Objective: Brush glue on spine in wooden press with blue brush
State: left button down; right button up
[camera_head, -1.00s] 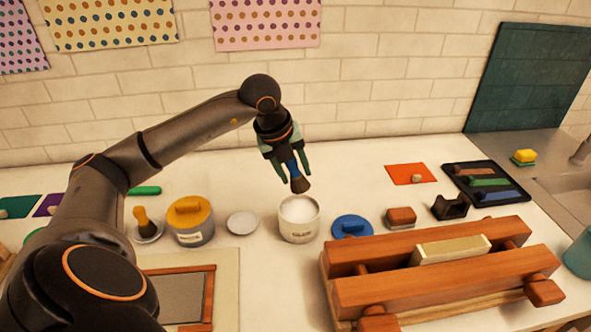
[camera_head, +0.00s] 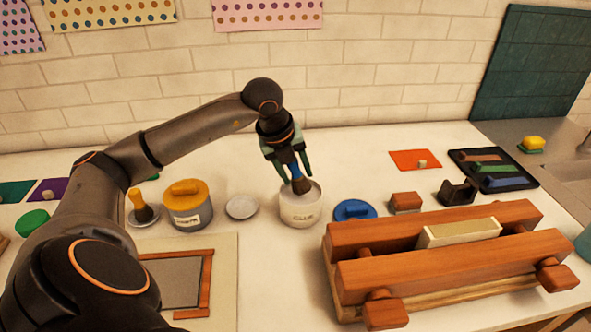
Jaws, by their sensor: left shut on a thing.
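My left gripper (camera_head: 290,168) is shut on the blue brush (camera_head: 296,172), which points bristles down. The dark bristles are at the mouth of the white glue pot (camera_head: 300,212); whether they touch the glue inside cannot be told. The pot stands open on the counter. The wooden press (camera_head: 440,275) lies at the right front, with a pale book block clamped between its two beams and its cream spine (camera_head: 459,232) facing up. My right gripper is not in view.
A blue lid (camera_head: 354,209) lies between pot and press. Left of the pot are a small white dish (camera_head: 241,207), a yellow-lidded tub (camera_head: 187,205) and a yellow-handled brush (camera_head: 141,207). A black tray (camera_head: 494,169) of coloured tools lies at the back right.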

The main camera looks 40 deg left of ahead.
pick_arm(q)
jog(key=shift+f+b, duration=0.65)
jog(key=shift+f, duration=0.05)
dwell(1.8)
jog(key=shift+r, duration=0.1)
notch_tip(320, 180, up, 7)
jog(key=p, duration=0.5)
dwell(0.3)
dwell(0.8)
